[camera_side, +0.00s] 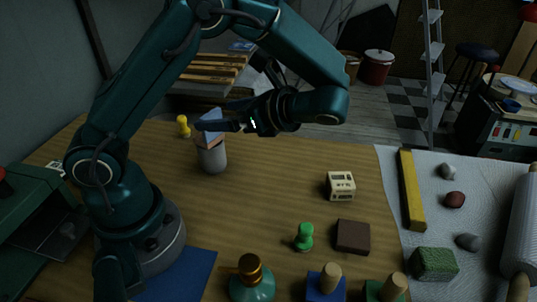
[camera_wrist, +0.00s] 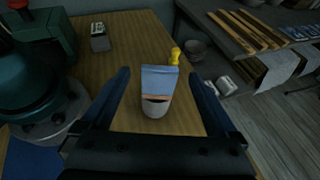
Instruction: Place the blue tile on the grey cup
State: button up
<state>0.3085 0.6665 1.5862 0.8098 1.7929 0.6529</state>
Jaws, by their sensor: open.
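The grey cup (camera_side: 212,160) stands upright on the wooden table; it also shows in the wrist view (camera_wrist: 154,111). The blue tile (camera_wrist: 159,79) is at the cup's top, apparently tilted, and shows behind my fingers in the side view (camera_side: 213,114). An orange-brown piece (camera_side: 210,138) lies between the blue tile and the cup, at the rim. How the tile rests there is partly hidden. My gripper (camera_side: 208,125) is open, at the height of the tile. In the wrist view its two fingers are on either side of the tile, with gaps showing.
A yellow peg-like piece (camera_side: 183,125) stands behind the cup. A cream printed block (camera_side: 340,186), a green piece (camera_side: 304,236) and a dark brown block (camera_side: 353,236) are to the right. The table between cup and block is clear.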

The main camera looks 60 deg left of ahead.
jog(key=s+d+r+n+t+h, duration=0.2)
jog(key=s+d+n+t+h, duration=0.3)
jog(key=d+n+t+h, duration=0.5)
jog(key=n+h, duration=0.2)
jog(key=n, duration=0.1)
jog(key=shift+d+r+t, duration=0.25)
jog(key=shift+r+t, duration=0.05)
jog(key=shift+r, duration=0.05)
